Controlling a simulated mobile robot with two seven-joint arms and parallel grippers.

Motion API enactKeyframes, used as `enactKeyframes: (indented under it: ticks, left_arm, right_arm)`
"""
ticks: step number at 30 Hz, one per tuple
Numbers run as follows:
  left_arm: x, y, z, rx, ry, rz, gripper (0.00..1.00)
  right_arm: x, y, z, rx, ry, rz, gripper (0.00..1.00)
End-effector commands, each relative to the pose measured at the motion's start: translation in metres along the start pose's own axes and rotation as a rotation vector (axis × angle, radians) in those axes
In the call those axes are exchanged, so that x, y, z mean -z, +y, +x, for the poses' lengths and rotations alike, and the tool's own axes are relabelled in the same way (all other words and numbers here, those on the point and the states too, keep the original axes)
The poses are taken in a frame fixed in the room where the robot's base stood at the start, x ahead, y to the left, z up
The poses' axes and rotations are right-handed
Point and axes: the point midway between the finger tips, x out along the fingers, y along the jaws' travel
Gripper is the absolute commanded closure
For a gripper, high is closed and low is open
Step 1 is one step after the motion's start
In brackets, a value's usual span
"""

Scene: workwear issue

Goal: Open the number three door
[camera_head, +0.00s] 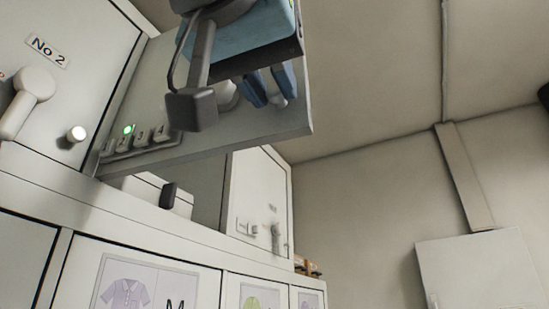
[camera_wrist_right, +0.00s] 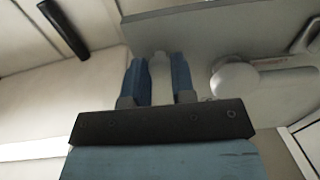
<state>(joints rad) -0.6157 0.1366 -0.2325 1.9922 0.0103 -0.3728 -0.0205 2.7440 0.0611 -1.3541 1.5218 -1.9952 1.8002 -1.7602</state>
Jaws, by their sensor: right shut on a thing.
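A pale locker door (camera_head: 270,122) stands swung out from the cabinet, just right of the door marked No 2 (camera_head: 25,85). No number on it is readable from here; my arm covers part of its face. A green light (camera_head: 128,129) glows on a panel near its left edge. My right gripper (camera_head: 270,90) is at this door's outer part. In the right wrist view its blue fingers are shut on a pale lever handle (camera_wrist_right: 160,75) beside a round base (camera_wrist_right: 235,80). My left gripper is not in view.
Behind the open door the compartment (camera_head: 208,185) shows, with a white box (camera_head: 150,190) and a dark upright piece (camera_head: 168,195). Another white door (camera_head: 262,200) stands farther right. Below are fronts with shirt pictures (camera_head: 125,290). A bare wall (camera_head: 370,180) is at right.

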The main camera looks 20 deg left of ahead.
Motion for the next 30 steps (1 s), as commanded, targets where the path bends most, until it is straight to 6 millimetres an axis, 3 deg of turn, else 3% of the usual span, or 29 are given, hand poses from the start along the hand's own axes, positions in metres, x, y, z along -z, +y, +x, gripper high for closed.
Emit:
enactKeyframes:
  ticks: [7,8,11,22,26,30]
  left_arm:
    - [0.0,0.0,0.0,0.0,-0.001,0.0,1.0]
    - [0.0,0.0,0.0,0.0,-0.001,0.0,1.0]
    - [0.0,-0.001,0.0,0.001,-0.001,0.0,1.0]
    - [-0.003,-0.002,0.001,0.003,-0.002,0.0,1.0]
    - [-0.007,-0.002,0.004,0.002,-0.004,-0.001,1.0]
    - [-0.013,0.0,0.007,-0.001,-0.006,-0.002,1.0]
  right_arm:
    - [0.002,0.001,0.0,0.001,0.002,0.003,1.0]
    - [0.002,0.001,0.0,0.001,0.002,0.003,0.74]
    - [0.002,0.001,0.0,0.001,0.002,0.003,0.51]
    - [0.0,0.0,-0.005,0.001,0.002,0.001,0.51]
    - [-0.001,0.0,-0.025,0.002,0.005,0.001,0.51]
    - [-0.002,-0.001,-0.057,0.003,0.005,0.001,0.51]
